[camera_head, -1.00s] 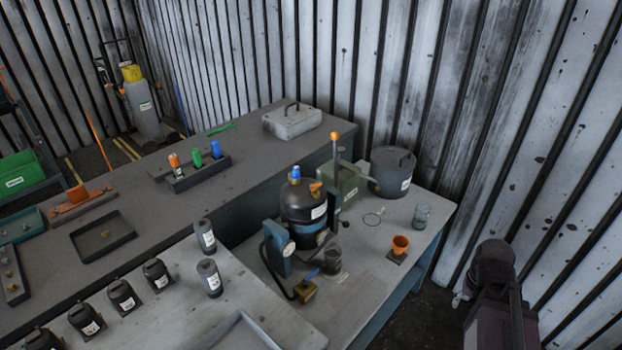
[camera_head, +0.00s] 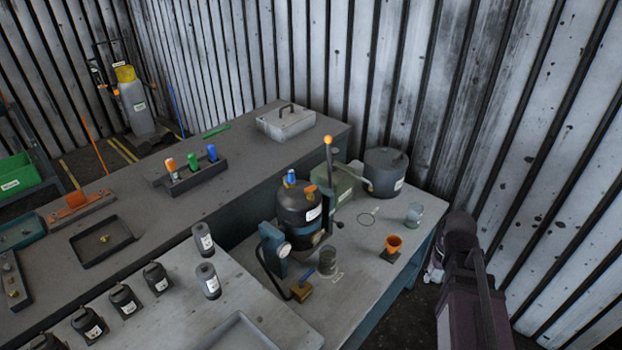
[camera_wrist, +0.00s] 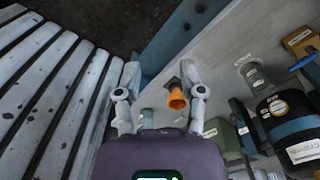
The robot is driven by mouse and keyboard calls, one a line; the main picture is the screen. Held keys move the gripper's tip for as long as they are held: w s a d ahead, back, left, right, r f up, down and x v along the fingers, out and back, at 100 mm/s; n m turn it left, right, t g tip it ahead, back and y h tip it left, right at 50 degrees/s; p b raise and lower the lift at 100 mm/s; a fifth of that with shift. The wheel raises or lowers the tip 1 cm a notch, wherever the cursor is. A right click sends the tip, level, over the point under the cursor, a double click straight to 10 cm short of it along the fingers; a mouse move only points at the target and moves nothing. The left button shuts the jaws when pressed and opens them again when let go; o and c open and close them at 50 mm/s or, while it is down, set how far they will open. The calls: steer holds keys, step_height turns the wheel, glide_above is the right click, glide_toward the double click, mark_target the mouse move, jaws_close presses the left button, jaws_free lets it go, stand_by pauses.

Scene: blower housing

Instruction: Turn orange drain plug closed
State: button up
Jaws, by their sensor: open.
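A black tank (camera_head: 300,208) with a blue cap on top and a white label stands on the right bench. A small orange fitting (camera_head: 311,189) sits at its upper right; I cannot tell for sure whether it is the drain plug. An orange funnel-shaped cup (camera_head: 394,243) stands on a dark square base near the bench's right edge. In the wrist view, the orange cup (camera_wrist: 177,99) shows between my fingers, close to the right one, but apart in depth. My gripper (camera_wrist: 158,72) is open and empty, off the bench's right edge. The tank (camera_wrist: 285,112) is at the wrist view's right.
A brass block with a blue lever (camera_head: 302,289), a dark mesh cup (camera_head: 327,262), a glass jar (camera_head: 414,214) and a lidded grey pot (camera_head: 385,172) share the bench. An upright lever with an orange knob (camera_head: 328,140) rises behind the tank. A corrugated wall is close by.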

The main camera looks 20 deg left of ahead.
steer(key=w+a+r+n+p, duration=0.5)
steer(key=a+r, duration=0.1)
steer(key=a, duration=0.1)
step_height(320, 180, up, 18)
steer(key=n+p, duration=1.7)
steer(key=n, duration=0.3)
glide_above(310, 187)
steer(key=shift+w+f, duration=0.1)
steer(key=shift+f, duration=0.05)
steer(key=shift+f, duration=0.1)
step_height(310, 187, down, 14)
steer(key=b, duration=1.3)
steer(key=shift+r, duration=0.2)
